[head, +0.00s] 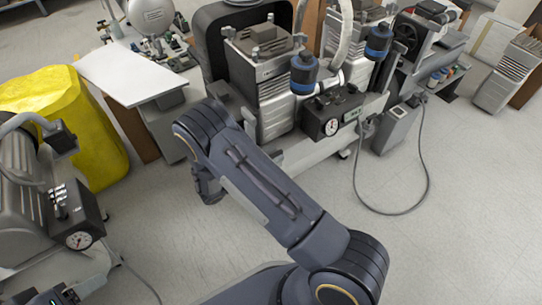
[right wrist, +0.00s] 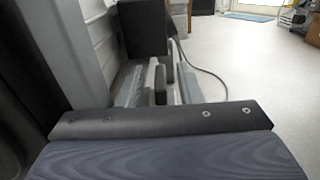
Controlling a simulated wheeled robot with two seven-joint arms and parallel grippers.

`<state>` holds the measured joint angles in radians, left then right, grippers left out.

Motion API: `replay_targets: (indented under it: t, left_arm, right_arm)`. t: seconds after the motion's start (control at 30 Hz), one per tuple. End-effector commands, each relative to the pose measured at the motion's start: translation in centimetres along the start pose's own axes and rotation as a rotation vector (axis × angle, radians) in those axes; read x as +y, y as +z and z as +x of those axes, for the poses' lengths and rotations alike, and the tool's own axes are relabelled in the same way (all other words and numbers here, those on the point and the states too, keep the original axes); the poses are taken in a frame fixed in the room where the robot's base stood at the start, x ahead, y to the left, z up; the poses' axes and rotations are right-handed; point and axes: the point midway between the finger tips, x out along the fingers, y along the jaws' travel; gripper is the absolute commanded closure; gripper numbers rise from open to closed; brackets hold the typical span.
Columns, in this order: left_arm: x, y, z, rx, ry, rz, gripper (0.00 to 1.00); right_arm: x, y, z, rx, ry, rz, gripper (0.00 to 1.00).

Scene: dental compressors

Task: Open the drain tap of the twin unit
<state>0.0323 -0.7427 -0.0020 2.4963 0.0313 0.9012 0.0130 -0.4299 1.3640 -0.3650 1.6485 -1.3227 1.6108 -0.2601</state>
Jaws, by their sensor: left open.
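The twin unit, a compressor with two finned grey blocks (head: 258,75) and two blue-and-black filters, stands in the middle of the head view. A black control box (head: 330,115) with a round gauge is on its front; a black box (right wrist: 145,35) also shows close ahead in the right wrist view. I cannot make out the drain tap; my arm covers the unit's lower left.
Another compressor with a gauge (head: 78,240) stands at the left, near a yellow bag (head: 72,120) and a white board (head: 135,72).

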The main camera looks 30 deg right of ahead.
Motion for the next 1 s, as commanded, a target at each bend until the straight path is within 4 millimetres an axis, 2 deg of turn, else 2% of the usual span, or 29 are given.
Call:
replay_targets:
  t: [0.13, 0.3, 0.4, 0.77, 1.0]
  left_arm:
    - [0.0, 0.0, 0.0, 0.0, 0.0, 0.0, 0.39]
    - [0.0, 0.0, 0.0, 0.0, 0.0, 0.0, 0.39]
    - [0.0, 0.0, 0.0, 0.0, 0.0, 0.0, 0.39]
    - [0.1, -0.2, -0.3, 0.0, 0.0, 0.0, 0.39]
    - [0.6, -0.6, -1.3, 0.0, 0.0, 0.0, 0.39]
  right_arm:
    - [0.0, 0.0, 0.0, 0.0, 0.0, 0.0, 0.69]
    - [0.0, 0.0, 0.0, 0.001, 0.0, 0.0, 0.91]
    - [0.0, 0.0, 0.0, 0.001, 0.0, 0.0, 1.0]
    - [-0.1, 0.1, -0.1, 0.001, 0.036, -0.001, 1.0]
    - [-0.4, 0.3, -0.1, -0.001, 0.173, -0.005, 1.0]
